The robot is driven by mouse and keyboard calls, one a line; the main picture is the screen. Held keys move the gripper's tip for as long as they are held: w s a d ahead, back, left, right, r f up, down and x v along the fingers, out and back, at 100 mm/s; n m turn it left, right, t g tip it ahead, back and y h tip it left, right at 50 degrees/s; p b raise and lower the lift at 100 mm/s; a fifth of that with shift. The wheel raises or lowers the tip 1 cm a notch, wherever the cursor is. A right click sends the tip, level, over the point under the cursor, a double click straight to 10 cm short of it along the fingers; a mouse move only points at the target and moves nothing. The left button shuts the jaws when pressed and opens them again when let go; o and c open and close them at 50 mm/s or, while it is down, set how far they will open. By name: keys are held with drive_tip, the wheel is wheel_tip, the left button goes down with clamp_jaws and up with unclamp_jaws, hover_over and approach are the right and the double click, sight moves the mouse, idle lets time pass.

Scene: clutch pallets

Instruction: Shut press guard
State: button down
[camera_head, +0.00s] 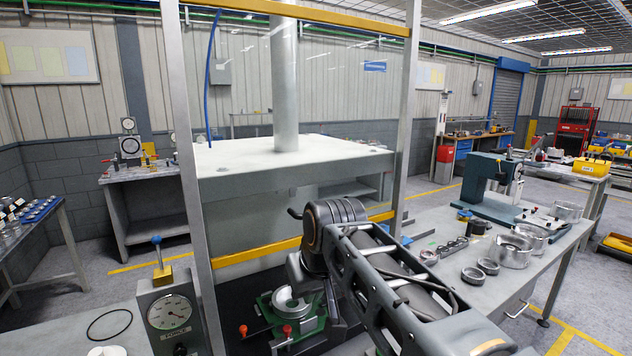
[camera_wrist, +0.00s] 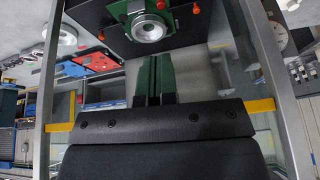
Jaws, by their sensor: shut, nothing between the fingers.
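The press guard is a clear panel with a yellow top bar (camera_head: 300,12) and a yellow lower bar (camera_head: 255,252), between two grey uprights. The lower bar stands above the bed, leaving an open gap below it. A green fixture (camera_head: 293,322) holding a round metal part sits in that gap. My arm reaches to the lower bar and hides part of it; the gripper tips are hidden in the head view. In the wrist view my gripper (camera_wrist: 155,65) is shut and empty, pointing toward the fixture. The yellow bar (camera_wrist: 258,105) shows on both sides of it; contact cannot be told.
A force gauge (camera_head: 168,312) stands left of the press. A bench (camera_head: 455,275) on the right carries metal rings, cups and a green bench press (camera_head: 497,180). A cluttered table (camera_head: 135,178) is behind left. Floor is free behind.

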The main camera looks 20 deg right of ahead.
wheel_tip(320, 180, up, 26)
drive_tip(key=w+d+n+t+p, duration=0.1)
drive_tip(key=w+d+t+p, duration=0.15)
drive_tip(key=p, duration=0.35)
hover_over(305, 216)
drive_tip(key=shift+g, duration=0.35)
drive_tip(key=f, duration=0.8)
drive_tip(key=shift+w+a, duration=0.1)
drive_tip(key=shift+w, duration=0.2)
wheel_tip(305, 216, down, 2)
drive_tip(key=shift+f+b, duration=0.1)
drive_tip(key=shift+b, duration=0.2)
drive_tip(key=shift+s+f, duration=0.35)
drive_tip(key=shift+f, duration=0.55)
drive_tip(key=shift+f, duration=0.1)
